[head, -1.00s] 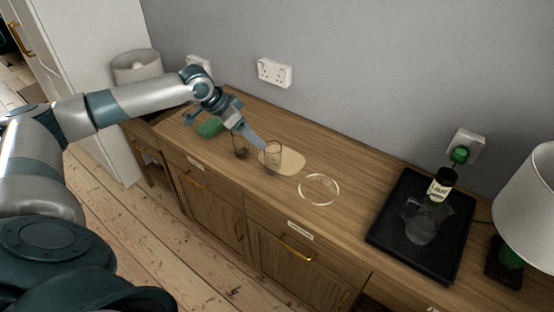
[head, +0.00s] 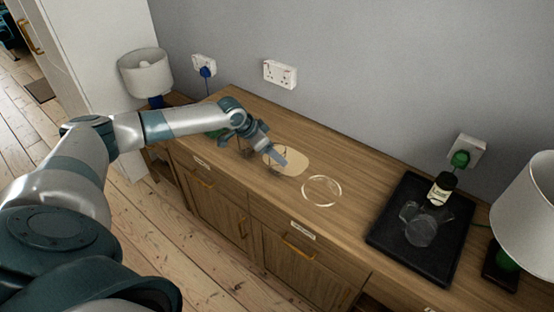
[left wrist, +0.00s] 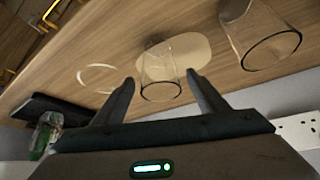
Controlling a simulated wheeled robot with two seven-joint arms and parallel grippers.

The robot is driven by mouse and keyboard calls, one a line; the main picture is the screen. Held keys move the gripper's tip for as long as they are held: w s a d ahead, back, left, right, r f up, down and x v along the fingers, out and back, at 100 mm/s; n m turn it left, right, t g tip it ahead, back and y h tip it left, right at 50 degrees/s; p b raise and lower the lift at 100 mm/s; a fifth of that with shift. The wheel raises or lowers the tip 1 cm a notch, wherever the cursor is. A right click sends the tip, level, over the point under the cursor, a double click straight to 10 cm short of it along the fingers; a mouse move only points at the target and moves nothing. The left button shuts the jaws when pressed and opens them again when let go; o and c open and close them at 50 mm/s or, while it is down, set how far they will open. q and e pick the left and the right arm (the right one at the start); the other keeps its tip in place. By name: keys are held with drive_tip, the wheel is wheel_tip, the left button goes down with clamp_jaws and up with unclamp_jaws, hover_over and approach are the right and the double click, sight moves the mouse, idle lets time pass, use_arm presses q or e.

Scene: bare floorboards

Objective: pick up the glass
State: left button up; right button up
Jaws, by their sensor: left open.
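A clear glass (left wrist: 160,78) stands on a tan oval mat (head: 298,162) on the wooden sideboard. In the left wrist view it appears between the two spread fingers of my left gripper (left wrist: 161,84), which is open. I cannot tell whether the fingers touch the glass. In the head view my left gripper (head: 279,160) is low over the mat and mostly hides the glass. A second clear glass (left wrist: 262,38) stands apart, to the right in the left wrist view. My right gripper is not in view.
A clear round dish (head: 321,190) lies right of the mat. A black tray (head: 385,235) holds a dark bottle (head: 442,189) and a clear glass item (head: 420,228). White lamps stand at far left (head: 146,73) and right (head: 530,205). The wall (head: 370,70) runs behind.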

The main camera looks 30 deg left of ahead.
use_arm(q)
drive_tip(key=shift+w+d+f, duration=0.15)
drive_tip(key=shift+w+f, duration=0.2)
drive_tip(key=shift+f, duration=0.25)
drive_tip(key=shift+w+d+f+p, duration=0.2)
drive_tip(key=shift+w+f+p, duration=0.1)
drive_tip(key=shift+f+p, duration=0.25)
drive_tip(key=p+x, duration=0.1)
drive_tip(key=x, duration=0.1)
drive_tip(key=shift+w+f, duration=0.15)
drive_tip(key=shift+f, duration=0.15)
drive_tip(key=shift+w+d+f+p, duration=0.15)
drive_tip(key=shift+w+f+p, duration=0.15)
drive_tip(key=shift+f, duration=0.2)
drive_tip(key=shift+s, duration=0.1)
drive_tip(key=c, duration=1.3)
drive_tip(key=shift+r, duration=0.15)
